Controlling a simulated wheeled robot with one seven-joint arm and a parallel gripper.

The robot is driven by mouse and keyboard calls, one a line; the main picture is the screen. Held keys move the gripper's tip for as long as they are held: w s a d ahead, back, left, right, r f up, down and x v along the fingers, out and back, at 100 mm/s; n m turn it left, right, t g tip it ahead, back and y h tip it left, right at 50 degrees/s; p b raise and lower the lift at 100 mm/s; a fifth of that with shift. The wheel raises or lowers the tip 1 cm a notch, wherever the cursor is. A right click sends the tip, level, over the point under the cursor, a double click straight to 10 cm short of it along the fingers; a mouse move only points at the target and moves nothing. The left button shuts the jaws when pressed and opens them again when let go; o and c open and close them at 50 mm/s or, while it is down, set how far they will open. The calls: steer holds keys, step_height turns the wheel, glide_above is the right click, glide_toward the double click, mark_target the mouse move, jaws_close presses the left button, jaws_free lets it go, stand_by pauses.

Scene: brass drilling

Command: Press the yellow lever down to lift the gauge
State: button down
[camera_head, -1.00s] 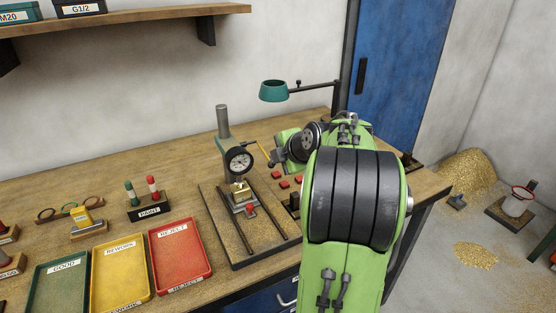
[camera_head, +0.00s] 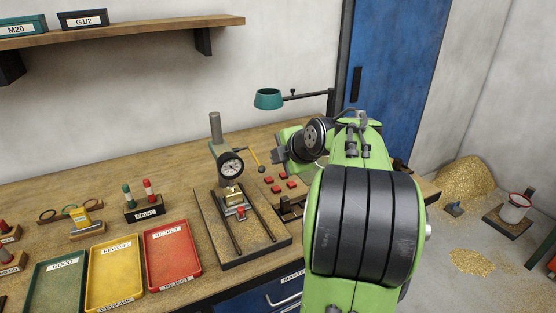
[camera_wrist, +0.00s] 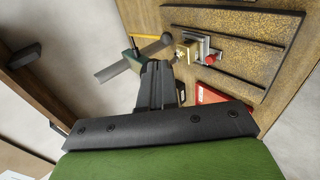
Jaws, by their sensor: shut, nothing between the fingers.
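The yellow lever (camera_head: 255,158) slopes down to the right from a dark rod beside the gauge stand and ends in a round knob. The dial gauge (camera_head: 231,165), with its white face, hangs on the grey column (camera_head: 216,135) above a brass block (camera_head: 234,193). I cannot tell whether its tip touches the block. My gripper (camera_head: 277,156) is shut and empty, just right of and slightly above the lever's knob, with a small gap in the picture. In the wrist view, my gripper (camera_wrist: 158,84) is near the stand, and the brass block (camera_wrist: 184,52) shows beyond it.
Several red pieces (camera_head: 281,186) lie on the bench right of the stand. Green (camera_head: 45,290), yellow (camera_head: 112,285) and red (camera_head: 172,258) trays are at the left. A teal lamp (camera_head: 268,98) stands behind my gripper. A red-topped clamp (camera_head: 241,212) is by the block.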

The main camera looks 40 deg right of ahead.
steer(key=v, duration=0.6)
steer(key=shift+s+p, duration=0.3)
steer(key=shift+s, duration=0.15)
steer(key=shift+a, duration=0.15)
steer(key=s+a+m+g+y+p, duration=0.3)
steer(key=a+m, duration=0.4)
steer(key=a, duration=1.2)
steer(key=s+a+f+m+p, duration=0.1)
steer(key=s+a+f+m, duration=0.1)
steer(key=s, duration=0.4)
steer(key=s+a+f+m+g+p, duration=0.1)
steer(key=s+a+f+m, duration=0.1)
steer(key=s+a+m, duration=0.3)
steer(key=shift+s+f+m+h+p, duration=0.2)
steer(key=shift+s+m+h+p, duration=0.25)
steer(key=shift+s, duration=0.2)
